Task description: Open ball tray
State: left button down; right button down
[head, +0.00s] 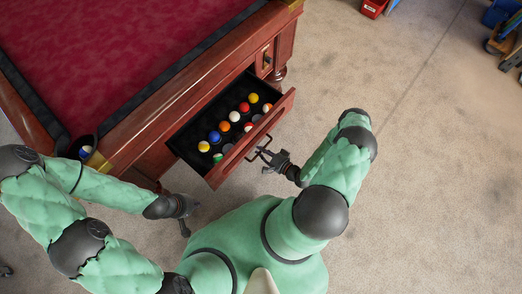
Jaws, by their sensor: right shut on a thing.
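The ball tray (232,147) is a wooden-fronted drawer in the side of the pool table. It is pulled out, and several coloured balls (224,126) show in its dark inside. My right gripper (263,154) is at the drawer front and shut on the dark handle (258,147). My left gripper (186,222) hangs low in front of the table, left of the drawer and apart from it. Its fingers are too small and dark to tell open from shut.
The pool table (95,45) with red cloth fills the upper left. A corner pocket (86,149) holds balls near my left arm. Open carpet (420,170) lies to the right. Red (373,8) and blue (497,12) items sit at the top right edge.

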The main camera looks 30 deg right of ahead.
jog(key=c, duration=1.2)
grip_release()
jog(key=shift+o, duration=0.2)
jog(key=shift+d, duration=0.1)
jog(key=v, duration=1.2)
jog(key=shift+s+f, duration=0.1)
